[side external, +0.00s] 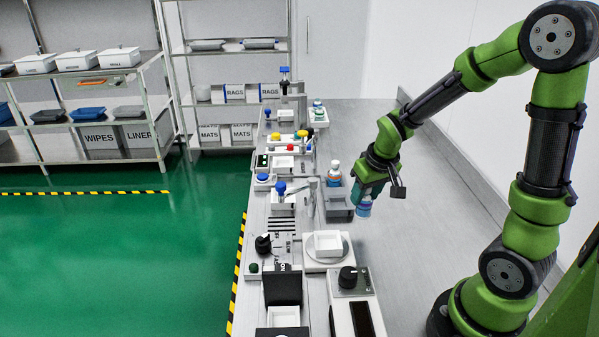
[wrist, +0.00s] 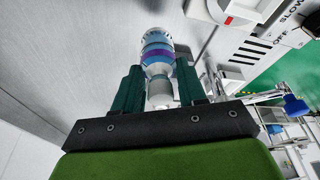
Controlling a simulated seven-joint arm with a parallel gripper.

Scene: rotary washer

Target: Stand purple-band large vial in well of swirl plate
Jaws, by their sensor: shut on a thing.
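The large vial (side external: 364,206) has a purple band and blue parts. My gripper (side external: 369,190) is shut on it and holds it over the bench, just right of a grey bin. In the wrist view, the vial (wrist: 157,52) sits between the two dark green fingers of my gripper (wrist: 159,72), with its purple and blue bands beyond the fingertips. A white square dish (side external: 328,242) sits on a round plate (side external: 315,257) on a white base, nearer the camera; this may be the swirl plate. Whether the vial touches anything below is unclear.
A black-knobbed box (side external: 348,281) stands in front of the round plate. Several devices line the bench's left side. The bench's right side is clear.

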